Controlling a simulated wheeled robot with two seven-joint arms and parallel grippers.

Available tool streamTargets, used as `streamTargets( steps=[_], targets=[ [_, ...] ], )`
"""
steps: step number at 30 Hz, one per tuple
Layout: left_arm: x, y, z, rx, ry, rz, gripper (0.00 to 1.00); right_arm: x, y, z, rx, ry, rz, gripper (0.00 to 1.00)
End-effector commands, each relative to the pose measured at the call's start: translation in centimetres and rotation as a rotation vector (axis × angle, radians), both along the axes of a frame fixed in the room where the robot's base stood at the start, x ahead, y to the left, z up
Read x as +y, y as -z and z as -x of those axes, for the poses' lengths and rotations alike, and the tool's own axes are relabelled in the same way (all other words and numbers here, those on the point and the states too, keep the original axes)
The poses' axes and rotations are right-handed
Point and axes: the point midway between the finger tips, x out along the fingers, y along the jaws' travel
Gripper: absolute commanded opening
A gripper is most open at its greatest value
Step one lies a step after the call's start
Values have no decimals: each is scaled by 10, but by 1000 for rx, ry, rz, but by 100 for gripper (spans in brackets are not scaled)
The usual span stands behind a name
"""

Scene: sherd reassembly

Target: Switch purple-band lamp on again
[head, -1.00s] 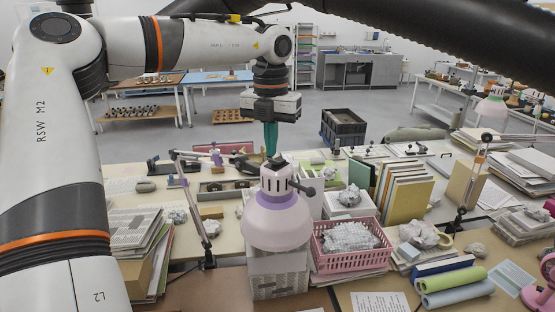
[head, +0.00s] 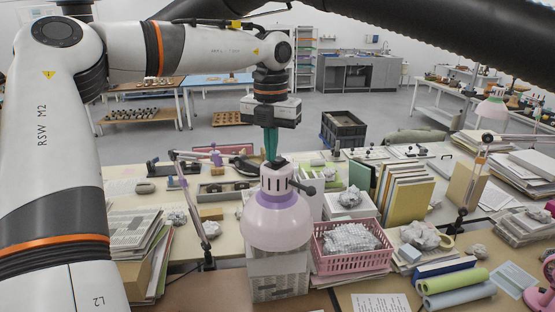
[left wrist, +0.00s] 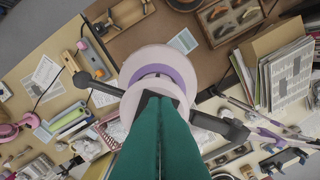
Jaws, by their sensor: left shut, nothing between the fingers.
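The purple-band lamp (head: 277,218) has a pale pink-white shade with a purple ring and hangs over the near middle of the bench. Dark knobs stick out at its neck. My left gripper (head: 270,158), with teal fingers, is shut and empty, pointing down at the top of the lamp's neck. In the left wrist view the closed fingertips (left wrist: 160,98) overlap the lamp's top (left wrist: 186,72); I cannot tell whether they touch it. The bulb and the shade's underside are hidden, and no clear glow shows. My right gripper is not in view.
A pink basket (head: 350,262) of crumpled packing stands just right of the lamp. Upright folders (head: 400,195) are behind it. A thin lamp arm (head: 195,215) rises at left. Papers and boxes crowd the bench.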

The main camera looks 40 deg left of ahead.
Motion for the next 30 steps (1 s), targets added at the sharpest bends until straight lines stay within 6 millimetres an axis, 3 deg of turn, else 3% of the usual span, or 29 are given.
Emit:
streamTargets(
  steps=[14, 30],
  targets=[
    [0, 3, 0, -1, 0, 0, 0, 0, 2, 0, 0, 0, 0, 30],
    [0, -39, 0, -1, 0, -1, 0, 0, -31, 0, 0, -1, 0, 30]
  ],
)
